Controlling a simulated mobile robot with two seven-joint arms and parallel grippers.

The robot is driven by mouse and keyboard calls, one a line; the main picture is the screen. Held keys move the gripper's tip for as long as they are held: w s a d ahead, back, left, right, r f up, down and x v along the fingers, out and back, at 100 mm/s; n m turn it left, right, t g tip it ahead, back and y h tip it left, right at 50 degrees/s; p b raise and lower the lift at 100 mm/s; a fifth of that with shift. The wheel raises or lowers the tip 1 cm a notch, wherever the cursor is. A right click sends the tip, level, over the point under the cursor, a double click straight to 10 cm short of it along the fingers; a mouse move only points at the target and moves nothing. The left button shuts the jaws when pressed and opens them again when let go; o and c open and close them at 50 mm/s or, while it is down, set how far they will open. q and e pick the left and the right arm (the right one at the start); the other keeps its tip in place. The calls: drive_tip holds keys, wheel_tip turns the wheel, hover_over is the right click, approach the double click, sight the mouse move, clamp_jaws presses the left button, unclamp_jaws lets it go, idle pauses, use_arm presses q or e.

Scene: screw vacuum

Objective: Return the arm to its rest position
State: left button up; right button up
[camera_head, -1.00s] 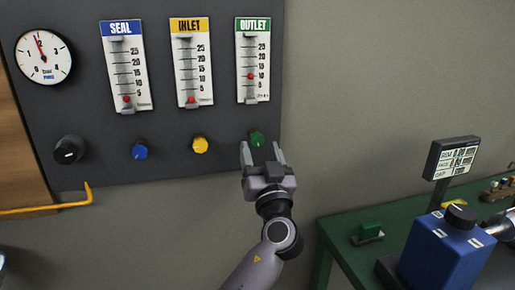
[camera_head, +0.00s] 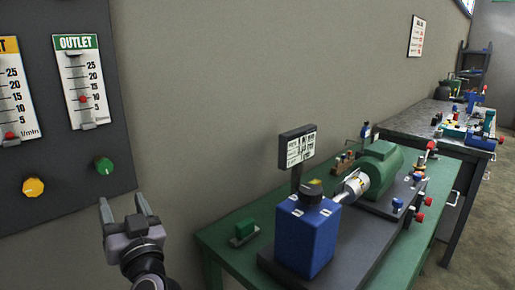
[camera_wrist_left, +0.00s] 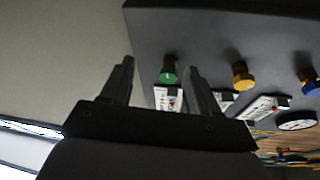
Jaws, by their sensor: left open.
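My left gripper (camera_head: 125,211) is open and empty in the head view. It is raised in front of the wall, below and just right of the green knob (camera_head: 104,165), apart from it. In the left wrist view the open fingers (camera_wrist_left: 160,82) point toward the panel, with the green knob (camera_wrist_left: 168,70) showing between their tips and standing clear of them. My right gripper is not in view.
The dark panel (camera_head: 70,180) carries the outlet gauge (camera_head: 83,88) and a yellow knob (camera_head: 33,187). To the right, a green table (camera_head: 222,238) bears a blue box (camera_head: 305,240), a display (camera_head: 297,147) and a green motor (camera_head: 383,165). Another workbench (camera_head: 410,122) stands farther back.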

use_arm(q)
wheel_tip(320, 180, down, 16)
drive_tip(key=s+d+r+m+g+h, duration=0.1)
drive_tip(key=s+d+m+h, duration=0.15)
drive_tip(key=m+h, duration=0.35)
drive_tip(key=s+d+f+m+g+h+p, duration=0.1)
drive_tip(key=s+d+f+g+h, duration=0.1)
drive_tip(key=s+f+h, duration=0.3)
drive_tip(key=s+d+f+m+g+h+p, duration=0.1)
drive_tip(key=s+d+f+h, duration=0.3)
drive_tip(key=s+f, duration=0.9)
drive_tip(key=shift+s+d+f+g+h, duration=0.25)
drive_tip(key=shift+s+d+g+h, duration=0.25)
drive_tip(key=shift+s+g, duration=0.4)
drive_tip(key=shift+a, duration=0.1)
drive_tip(key=shift+c, duration=0.2)
drive_tip(key=shift+c, duration=1.4)
drive_tip(key=shift+a, duration=0.1)
